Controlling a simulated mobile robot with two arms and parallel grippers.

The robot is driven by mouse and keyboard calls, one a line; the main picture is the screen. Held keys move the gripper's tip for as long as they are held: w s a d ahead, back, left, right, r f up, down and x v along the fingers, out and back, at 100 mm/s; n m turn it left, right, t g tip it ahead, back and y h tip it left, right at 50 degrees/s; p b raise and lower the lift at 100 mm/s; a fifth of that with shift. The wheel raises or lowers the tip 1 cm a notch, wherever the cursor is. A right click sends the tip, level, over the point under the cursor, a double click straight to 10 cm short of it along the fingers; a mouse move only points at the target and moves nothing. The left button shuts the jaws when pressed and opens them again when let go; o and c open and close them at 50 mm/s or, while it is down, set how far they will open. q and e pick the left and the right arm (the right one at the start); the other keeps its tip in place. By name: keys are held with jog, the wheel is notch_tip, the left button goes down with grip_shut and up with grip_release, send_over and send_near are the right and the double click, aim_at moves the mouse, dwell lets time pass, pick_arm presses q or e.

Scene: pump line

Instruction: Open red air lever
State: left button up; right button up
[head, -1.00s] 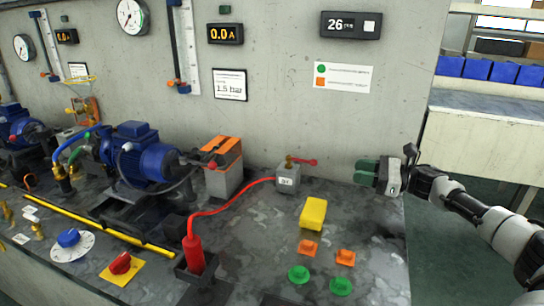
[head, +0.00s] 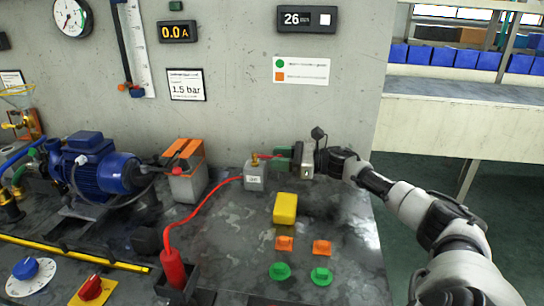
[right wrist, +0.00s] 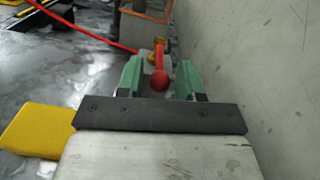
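The air lever is a red lever (head: 266,156) on a brass valve on top of a small grey block (head: 255,177). A red hose (head: 205,211) runs from the block to a red tool. In the right wrist view the lever's red ball end (right wrist: 159,81) points toward me and lies between the green fingers. My right gripper (head: 283,159) is open around the lever's end, with a visible space on each side of the ball (right wrist: 160,84). In the head view the fingers partly hide the lever. My left gripper is not in view.
A yellow block (head: 285,208) lies in front of the valve, with orange and green buttons (head: 280,271) nearer me. A grey box with an orange top (head: 187,177) and a blue pump (head: 97,167) stand to the left. The wall (head: 235,110) is close behind.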

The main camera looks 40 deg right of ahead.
aim_at(267, 157)
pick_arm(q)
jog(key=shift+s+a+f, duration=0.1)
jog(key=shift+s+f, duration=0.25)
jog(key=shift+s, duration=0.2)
pick_arm(e)
jog(key=shift+x, duration=1.1)
grip_shut()
